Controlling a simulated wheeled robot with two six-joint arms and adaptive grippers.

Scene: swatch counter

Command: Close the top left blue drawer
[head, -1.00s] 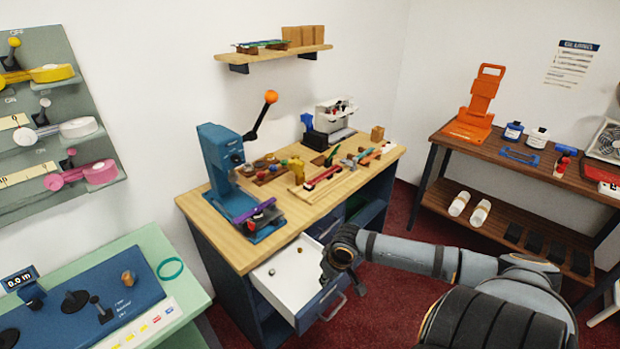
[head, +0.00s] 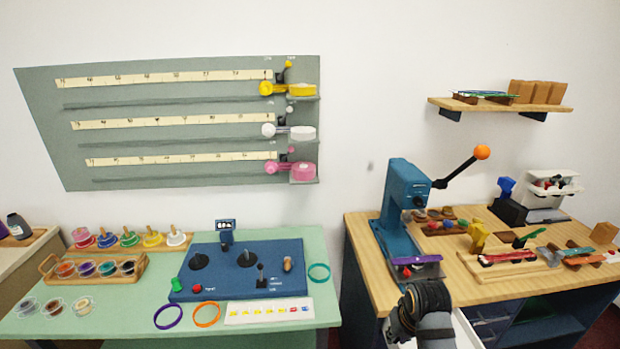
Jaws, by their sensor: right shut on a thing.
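The top left blue drawer (head: 464,332) is open under the wooden workbench (head: 358,258). Only part of its pale inside shows at the bottom edge of the head view; its blue front and handle are out of view or hidden. My right gripper (head: 402,322) is over the drawer at the bottom of the view, pointing down. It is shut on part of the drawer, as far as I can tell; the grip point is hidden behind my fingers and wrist. My left gripper is not in view.
On the workbench stand a blue press (head: 398,205) with an orange-knobbed lever and several small tools. Left of it is a green table (head: 325,300) with a blue control panel (head: 220,285) and coloured rings. A floor gap separates the table and workbench.

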